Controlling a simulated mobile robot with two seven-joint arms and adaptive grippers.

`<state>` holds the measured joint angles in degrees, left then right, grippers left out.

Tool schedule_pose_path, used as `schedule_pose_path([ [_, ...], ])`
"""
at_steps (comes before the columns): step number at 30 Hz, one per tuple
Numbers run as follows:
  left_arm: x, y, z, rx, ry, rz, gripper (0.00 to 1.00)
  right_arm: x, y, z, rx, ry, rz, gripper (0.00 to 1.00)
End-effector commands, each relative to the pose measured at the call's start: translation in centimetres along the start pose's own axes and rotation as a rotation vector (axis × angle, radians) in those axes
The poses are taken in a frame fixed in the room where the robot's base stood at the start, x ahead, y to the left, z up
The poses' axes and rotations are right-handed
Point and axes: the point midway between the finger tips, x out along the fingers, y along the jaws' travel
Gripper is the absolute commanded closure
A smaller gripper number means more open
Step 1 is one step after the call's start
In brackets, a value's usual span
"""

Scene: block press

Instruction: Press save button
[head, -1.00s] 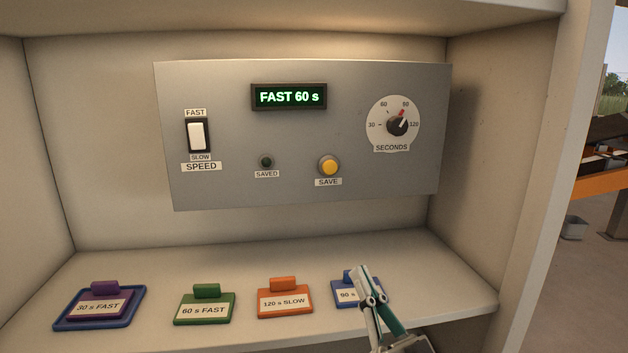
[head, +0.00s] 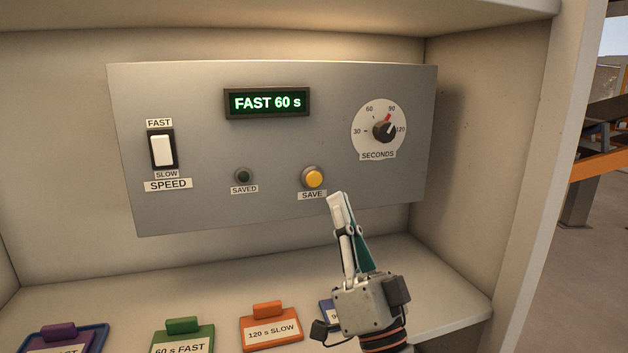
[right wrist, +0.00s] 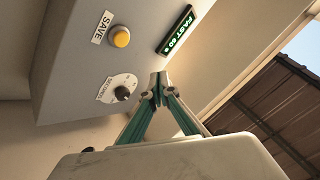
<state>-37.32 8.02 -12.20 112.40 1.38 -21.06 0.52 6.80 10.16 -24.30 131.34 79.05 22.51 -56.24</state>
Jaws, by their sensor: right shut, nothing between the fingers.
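The yellow round save button (head: 314,177) sits on the grey control panel (head: 210,200), above its SAVE label. It also shows in the right wrist view (right wrist: 121,37). My right gripper (head: 338,198) is shut and empty, its fingertips pointing up just below and right of the save button in the head view. A gap shows between fingertips and button in the picture. The right wrist view shows the fingertips (right wrist: 158,80) together, apart from the button. The SAVED lamp (head: 244,176) is dark green and looks unlit. My left gripper is not in view.
The display (head: 267,103) reads FAST 60 s. The speed switch (head: 162,150) is at the left and the seconds dial (head: 384,131) at the upper right. Orange (head: 271,328), green (head: 183,338) and purple (head: 58,338) tags lie on the shelf; a blue one is mostly hidden.

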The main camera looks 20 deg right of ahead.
Motion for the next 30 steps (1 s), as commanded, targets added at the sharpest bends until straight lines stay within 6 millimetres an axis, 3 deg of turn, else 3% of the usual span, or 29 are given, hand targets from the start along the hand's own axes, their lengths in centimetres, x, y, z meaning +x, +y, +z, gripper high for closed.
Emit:
schedule_pose_path([
  [16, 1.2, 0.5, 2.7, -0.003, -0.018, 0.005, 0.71, 4.2, 3.3, 3.3, 0.000, 0.000, 0.001, 1.00],
  [30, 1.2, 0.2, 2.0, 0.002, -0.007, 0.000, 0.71, 6.0, 4.4, 4.4, 0.000, 0.000, 0.000, 1.00],
])
